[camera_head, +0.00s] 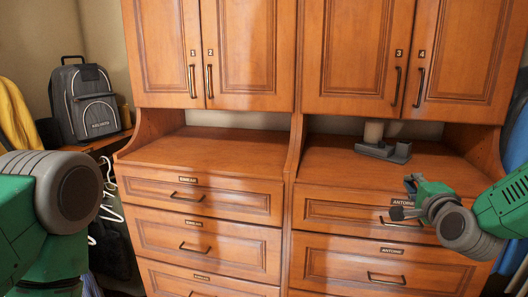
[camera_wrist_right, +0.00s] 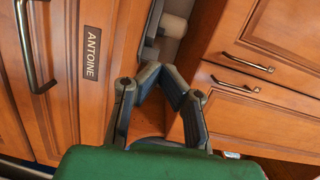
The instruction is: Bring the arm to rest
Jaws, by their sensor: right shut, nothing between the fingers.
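My right arm comes in from the right in the head view, and its green and grey right gripper (camera_head: 404,197) is in front of the top right drawer (camera_head: 340,212), labelled ANTOINE. The gripper is shut and holds nothing. In the right wrist view the gripper's dark fingers (camera_wrist_right: 160,85) show with no object between them, beside the ANTOINE drawer front (camera_wrist_right: 60,90). I cannot tell whether it touches the drawer. Part of my left arm (camera_head: 45,205) shows at the left edge, but its gripper is out of view.
A grey tray-like object (camera_head: 385,152) and a beige cylinder (camera_head: 373,132) stand on the right countertop. The left countertop (camera_head: 215,147) is bare. Upper cabinet doors (camera_head: 245,50) are closed. A grey backpack (camera_head: 88,103) stands at left, with white hangers (camera_head: 108,205) below.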

